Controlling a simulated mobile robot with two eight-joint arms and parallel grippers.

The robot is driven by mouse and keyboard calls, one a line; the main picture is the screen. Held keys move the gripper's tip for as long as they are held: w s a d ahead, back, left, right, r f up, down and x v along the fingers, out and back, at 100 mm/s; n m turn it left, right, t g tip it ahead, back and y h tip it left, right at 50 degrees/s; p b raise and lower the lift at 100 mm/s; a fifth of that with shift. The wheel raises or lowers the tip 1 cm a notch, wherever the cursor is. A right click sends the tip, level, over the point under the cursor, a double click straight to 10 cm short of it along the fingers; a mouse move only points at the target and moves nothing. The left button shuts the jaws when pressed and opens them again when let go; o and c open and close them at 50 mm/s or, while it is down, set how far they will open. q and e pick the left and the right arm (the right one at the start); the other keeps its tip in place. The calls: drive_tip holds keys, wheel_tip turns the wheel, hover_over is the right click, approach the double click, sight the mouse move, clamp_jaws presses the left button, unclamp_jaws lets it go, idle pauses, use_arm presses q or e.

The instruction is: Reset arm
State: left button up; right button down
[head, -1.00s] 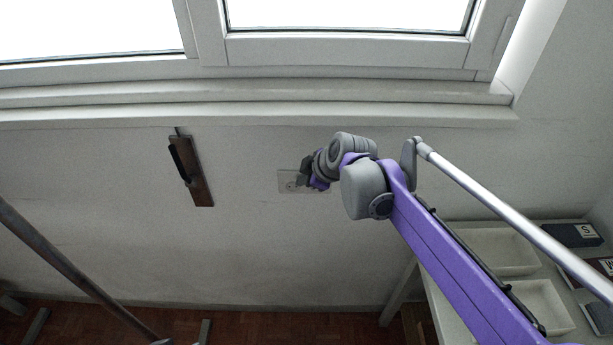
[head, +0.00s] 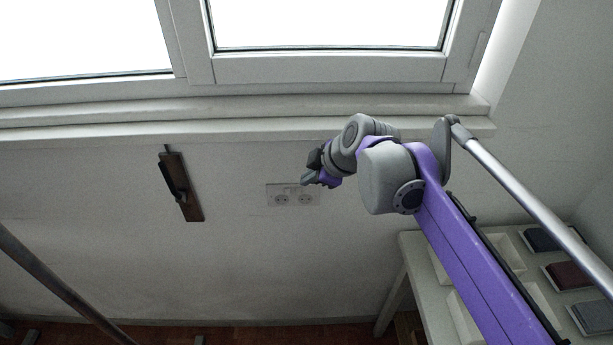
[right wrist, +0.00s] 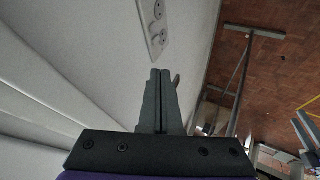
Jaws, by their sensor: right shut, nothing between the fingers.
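My right arm (head: 470,255) is purple and grey and reaches in from the lower right in the head view. Its gripper (head: 308,181) is in front of the wall beneath the window, close to a double wall socket (head: 292,196). In the right wrist view the two fingers of my right gripper (right wrist: 160,74) are together with nothing between them. The socket plate (right wrist: 154,24) shows beyond the fingertips there, apart from them. My left gripper is in neither view.
A dark wooden piece with a black handle (head: 180,186) hangs on the wall at left. A white table (head: 412,250) with trays and dark boxes (head: 570,274) stands at right. A metal bar (head: 60,285) crosses the lower left. The window sill (head: 250,132) runs above.

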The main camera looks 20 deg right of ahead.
drive_tip(key=s+f+m+g+h, duration=0.1)
drive_tip(key=s+f+m+h, duration=0.2)
drive_tip(key=s+f+m, duration=1)
drive_tip(key=s+f, duration=0.6)
drive_tip(key=s, duration=0.4)
drive_tip(key=shift+s+d+f+g, duration=0.15)
drive_tip(key=shift+s+f+g, duration=0.05)
drive_tip(key=shift+g, duration=0.2)
drive_tip(key=shift+s, duration=0.15)
